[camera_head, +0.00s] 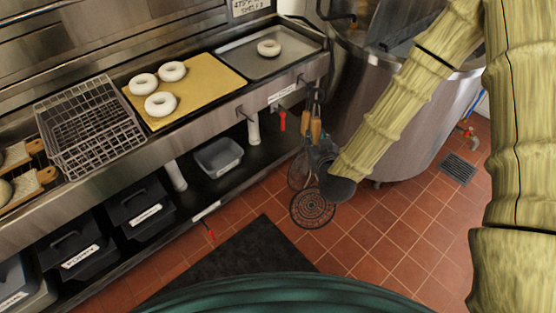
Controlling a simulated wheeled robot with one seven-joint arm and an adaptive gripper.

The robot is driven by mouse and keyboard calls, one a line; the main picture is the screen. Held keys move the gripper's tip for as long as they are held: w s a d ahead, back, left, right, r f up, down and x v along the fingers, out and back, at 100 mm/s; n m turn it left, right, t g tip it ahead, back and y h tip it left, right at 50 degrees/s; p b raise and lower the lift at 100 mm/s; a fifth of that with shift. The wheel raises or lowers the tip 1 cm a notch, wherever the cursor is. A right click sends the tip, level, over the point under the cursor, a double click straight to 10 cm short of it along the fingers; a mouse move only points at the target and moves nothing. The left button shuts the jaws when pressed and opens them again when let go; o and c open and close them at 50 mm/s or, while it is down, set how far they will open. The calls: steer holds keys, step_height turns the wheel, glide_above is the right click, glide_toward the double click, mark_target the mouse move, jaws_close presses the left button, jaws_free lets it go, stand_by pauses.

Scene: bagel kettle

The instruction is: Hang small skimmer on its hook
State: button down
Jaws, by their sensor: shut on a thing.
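My gripper (333,176) is the dark end of my arm, low in front of the counter's right end. It is shut on a skimmer, but its fingers and the grip are mostly hidden. A round, dark lattice skimmer head (313,208) shows just below and left of it, over the floor. I take this for the small skimmer; its handle is hidden. Another mesh tool head (299,171) is just behind. Two wooden handles (315,128) hang upright near the counter's right corner, above the gripper. The hooks there are too small to make out clearly.
A steel kettle (420,125) stands right of the gripper. The counter holds a wire basket (92,135), a yellow board (205,82) with bagels and a tray (300,45) with one bagel. A grey bin (218,157) sits below. Tiled floor (375,240) is open in front.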

steer(key=w+a+f+n+y+b, duration=0.1)
steer(key=f+b, duration=0.5)
steer(key=b, duration=0.6)
steer(key=w+a+f+n+t+y+b, duration=0.1)
steer(key=w+a+f+y+b, duration=0.2)
steer(key=b, duration=0.9)
steer(key=w+a+f+n+t+y+b, duration=0.1)
steer(key=w+a+f+n+b, duration=0.1)
steer(key=w+a+f+b, duration=0.3)
steer(key=a+f+b, duration=0.4)
steer(key=f+b, duration=0.1)
steer(key=b, duration=0.2)
steer(key=shift+w+a+f+y, duration=0.25)
steer(key=shift+w+a+y, duration=0.1)
steer(key=shift+y, duration=0.05)
steer(key=shift+w+a, duration=0.1)
steer(key=w+a+f+b, duration=0.1)
steer(key=w+a, duration=0.4)
steer(key=w, duration=0.2)
steer(key=shift+w+a+f, duration=0.2)
steer(key=shift+w+a, duration=0.05)
steer(key=c, duration=1.1)
jaws_free()
